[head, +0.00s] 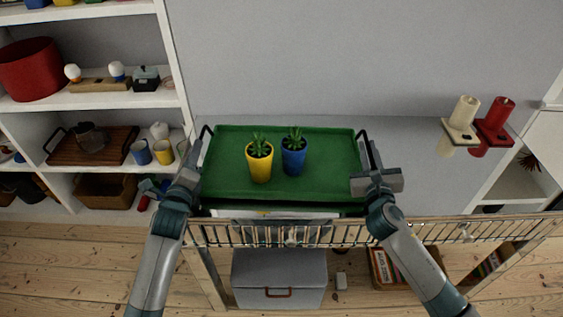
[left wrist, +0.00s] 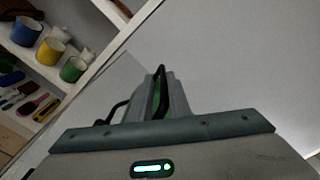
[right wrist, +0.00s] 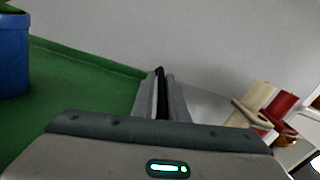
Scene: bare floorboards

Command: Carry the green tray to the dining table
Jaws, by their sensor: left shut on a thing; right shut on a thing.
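The green tray (head: 225,152) is level in the middle of the head view, with dark handles at both ends. On it stand a yellow pot (head: 259,165) and a blue pot (head: 293,160), each with a small upright plant. My left gripper (head: 191,170) is shut on the left handle, which shows between its fingers in the left wrist view (left wrist: 161,90). My right gripper (head: 370,165) is shut on the right handle, which the right wrist view (right wrist: 160,88) shows between the fingers. I cannot tell whether the tray touches the surface under it. No dining table is recognisable.
A white shelf unit (head: 172,55) with a red pot, mugs and a wooden tray stands at the left. Cream (head: 461,120) and red candles (head: 495,125) stand at the right. A metal rail (head: 290,234) runs across in front; a grey box (head: 279,275) is below it.

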